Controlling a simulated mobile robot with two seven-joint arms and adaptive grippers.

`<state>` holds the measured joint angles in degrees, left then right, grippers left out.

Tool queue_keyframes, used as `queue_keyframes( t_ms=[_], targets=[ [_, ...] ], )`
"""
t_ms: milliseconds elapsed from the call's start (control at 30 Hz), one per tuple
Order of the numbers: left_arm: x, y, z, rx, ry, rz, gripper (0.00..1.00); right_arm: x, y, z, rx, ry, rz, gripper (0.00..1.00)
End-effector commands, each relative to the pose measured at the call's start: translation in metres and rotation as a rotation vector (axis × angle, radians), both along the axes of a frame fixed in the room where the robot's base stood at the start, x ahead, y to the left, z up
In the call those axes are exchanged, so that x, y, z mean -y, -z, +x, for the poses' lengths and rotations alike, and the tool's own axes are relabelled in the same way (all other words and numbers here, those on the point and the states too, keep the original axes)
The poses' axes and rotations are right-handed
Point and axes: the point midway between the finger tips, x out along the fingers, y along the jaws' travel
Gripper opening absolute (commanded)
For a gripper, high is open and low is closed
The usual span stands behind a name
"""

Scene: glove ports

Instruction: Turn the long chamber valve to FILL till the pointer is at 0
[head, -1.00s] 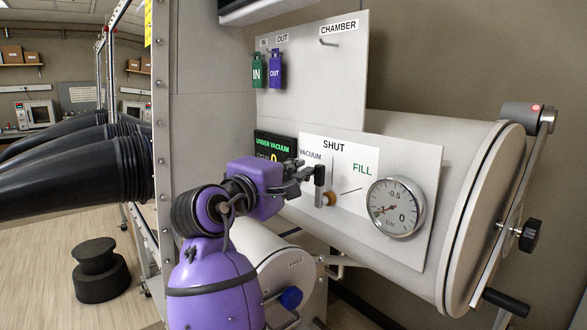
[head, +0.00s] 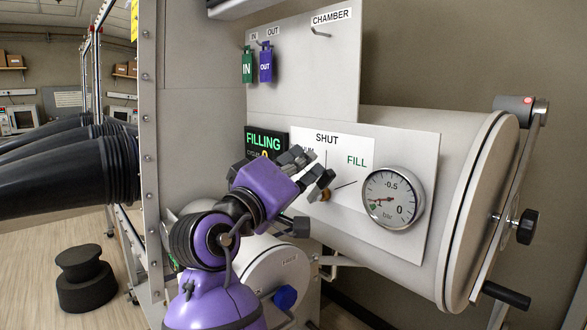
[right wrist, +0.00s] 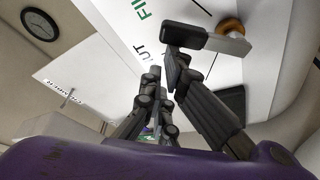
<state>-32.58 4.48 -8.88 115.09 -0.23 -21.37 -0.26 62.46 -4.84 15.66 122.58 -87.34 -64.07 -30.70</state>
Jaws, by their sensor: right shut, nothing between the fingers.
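The chamber valve is a lever with a dark grip (right wrist: 186,36) and an orange hub (head: 325,194) on the white panel, below the SHUT and FILL labels. My right gripper (head: 309,164) is shut and empty at the lever. In the right wrist view its fingertips (right wrist: 165,78) are close to the grip; I cannot tell if they touch. The round gauge (head: 393,198) has its needle pointing left, near the low end and well away from 0. The green display (head: 266,142) reads FILLING. My left gripper is not in view.
Green IN and purple OUT tags (head: 265,66) hang above the panel. The long chamber (head: 455,140) with its round door and clamp bar (head: 520,200) stands to the right. A smaller chamber with a blue knob (head: 285,297) is below my right arm. Black gloves (head: 60,180) stick out at left.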

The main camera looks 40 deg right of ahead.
Motion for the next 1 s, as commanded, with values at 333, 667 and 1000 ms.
queue_keyframes(
  t_ms=[333, 667, 1000],
  targets=[
    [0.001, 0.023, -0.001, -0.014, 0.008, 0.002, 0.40, 0.002, 0.009, -0.018, 0.253, 0.001, 0.021, 0.00],
    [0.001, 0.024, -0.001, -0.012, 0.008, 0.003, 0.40, 0.002, 0.011, -0.025, 0.260, 0.002, 0.022, 0.00],
    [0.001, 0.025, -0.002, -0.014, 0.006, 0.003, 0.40, 0.003, 0.012, -0.026, 0.257, 0.003, 0.023, 0.00]
  ],
)
